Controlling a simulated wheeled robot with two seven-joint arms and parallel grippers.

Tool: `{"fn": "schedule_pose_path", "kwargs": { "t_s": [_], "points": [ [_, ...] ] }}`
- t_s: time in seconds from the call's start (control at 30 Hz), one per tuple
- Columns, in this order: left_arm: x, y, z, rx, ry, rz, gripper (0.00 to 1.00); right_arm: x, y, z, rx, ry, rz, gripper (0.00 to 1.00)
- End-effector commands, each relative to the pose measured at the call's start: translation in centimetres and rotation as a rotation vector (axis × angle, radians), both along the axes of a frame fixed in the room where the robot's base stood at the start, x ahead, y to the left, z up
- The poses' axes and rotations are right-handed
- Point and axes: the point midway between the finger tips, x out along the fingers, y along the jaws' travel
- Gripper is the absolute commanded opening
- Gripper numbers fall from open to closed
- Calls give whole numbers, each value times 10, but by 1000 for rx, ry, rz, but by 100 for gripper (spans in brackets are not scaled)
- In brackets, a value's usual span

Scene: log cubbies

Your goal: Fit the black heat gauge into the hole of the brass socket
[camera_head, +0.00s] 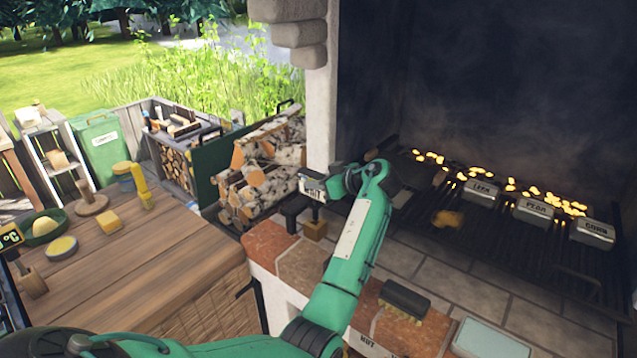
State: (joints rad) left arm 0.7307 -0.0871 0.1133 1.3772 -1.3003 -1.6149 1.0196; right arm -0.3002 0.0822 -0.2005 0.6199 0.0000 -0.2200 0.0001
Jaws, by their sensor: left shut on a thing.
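My left gripper (326,188) reaches over the brick ledge beside the grill and is shut on the black heat gauge (314,211). A pale lettered plate shows at the grip. The gauge's dark lower part is directly above the small brass socket (315,230). The socket's hole is hidden, so I cannot tell whether the gauge is in it or just above. My right gripper is not in view.
A black post (291,215) stands just left of the socket. Stacked logs (265,165) lie behind. A brush (404,300) rests on the ledge. Lettered metal boxes (533,212) sit on the glowing grill. A wooden table (130,275) stands left.

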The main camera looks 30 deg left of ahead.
Motion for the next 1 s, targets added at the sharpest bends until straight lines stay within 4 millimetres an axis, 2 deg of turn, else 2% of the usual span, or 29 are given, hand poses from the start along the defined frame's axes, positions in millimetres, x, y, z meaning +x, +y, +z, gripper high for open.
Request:
{"fn": "schedule_pose_path", "kwargs": {
  "t_s": [1.0],
  "points": [
    [0,0,0,1,0,0,0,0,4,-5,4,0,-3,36]
  ]
}}
